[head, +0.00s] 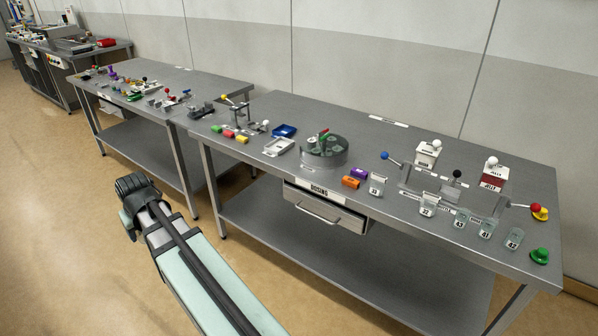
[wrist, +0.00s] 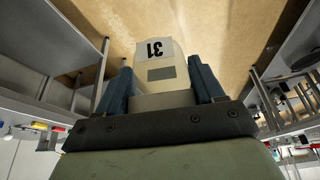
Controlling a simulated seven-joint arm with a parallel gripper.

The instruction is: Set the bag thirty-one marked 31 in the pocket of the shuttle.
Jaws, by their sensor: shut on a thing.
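The bag marked 31 (wrist: 157,62) is a pale, upright-edged piece with a grey patch; its number reads upside down in the wrist view. My gripper (wrist: 161,80) is shut on it, with one blue finger on each side. The lower end of the bag is partly hidden by the gripper body. Brown floor shows behind the bag. In the head view the bag cannot be made out. A low grey metal fixture (head: 428,188) with levers stands on the right table; I cannot tell whether it is the shuttle, and no pocket is clear.
A drawer (head: 326,208) hangs under the table edge.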

